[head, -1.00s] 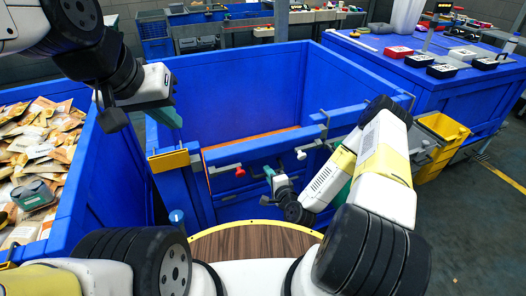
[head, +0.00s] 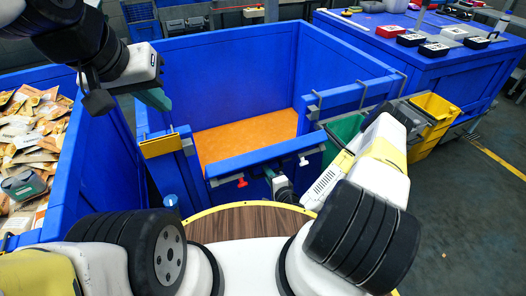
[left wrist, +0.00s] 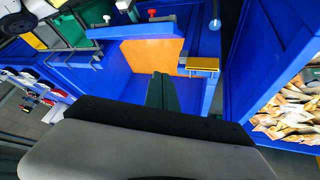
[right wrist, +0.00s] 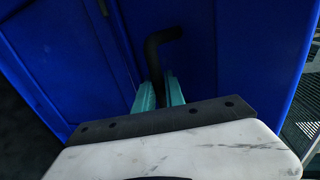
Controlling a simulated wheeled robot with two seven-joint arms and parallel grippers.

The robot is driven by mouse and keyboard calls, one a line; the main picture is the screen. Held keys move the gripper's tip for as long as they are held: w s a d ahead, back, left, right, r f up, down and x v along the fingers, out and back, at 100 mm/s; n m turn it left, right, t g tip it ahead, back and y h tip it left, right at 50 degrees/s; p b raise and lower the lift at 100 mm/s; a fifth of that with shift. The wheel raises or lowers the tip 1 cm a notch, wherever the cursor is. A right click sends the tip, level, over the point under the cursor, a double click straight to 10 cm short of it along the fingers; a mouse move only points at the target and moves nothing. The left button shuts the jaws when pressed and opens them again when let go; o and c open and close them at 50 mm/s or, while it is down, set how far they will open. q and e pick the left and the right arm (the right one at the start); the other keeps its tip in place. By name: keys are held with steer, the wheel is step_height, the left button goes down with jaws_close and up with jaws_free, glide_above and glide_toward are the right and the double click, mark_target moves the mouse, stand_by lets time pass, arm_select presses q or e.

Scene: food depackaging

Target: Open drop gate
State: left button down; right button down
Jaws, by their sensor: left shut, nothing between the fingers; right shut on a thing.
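The drop gate (head: 265,158) is a blue panel with a red knob (head: 241,182) and a white knob (head: 304,161) at the front of the blue bin (head: 220,70). Its top edge sits low, and the orange floor (head: 245,135) shows behind it. My right gripper (head: 270,173) is at the gate's front, shut on a black bent handle (right wrist: 157,55) seen in the right wrist view. The handle's lower part is hidden between the fingers. My left gripper (head: 155,99) is shut and empty, above the bin's left front corner; its fingers also show in the left wrist view (left wrist: 163,90).
A blue bin of packets (head: 30,125) stands at the left. A yellow bracket (head: 160,145) sits on the left front post. Yellow (head: 435,108) and green (head: 343,128) bins stand at the right. A blue bench (head: 440,75) with small boxes is behind them.

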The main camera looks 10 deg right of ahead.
steer(key=shift+r, duration=0.1)
steer(key=shift+w, duration=0.1)
arm_select(q)
steer(key=w+d+f+n+g+y, duration=0.3)
steer(key=w+f+g, duration=0.5)
steer(key=w+f, duration=0.9)
steer(key=shift+n+h, duration=0.6)
steer(key=shift+h, duration=0.1)
steer(key=f, duration=0.3)
steer(key=s+d+f, duration=0.1)
steer(key=f, duration=0.2)
steer(key=s+f, duration=0.1)
steer(key=f, duration=0.2)
steer(key=shift+d+f, duration=0.2)
steer(key=shift+f, duration=0.2)
steer(key=shift+s+d+f, duration=0.15)
steer(key=shift+s+f, duration=0.2)
steer(key=shift+s, duration=0.05)
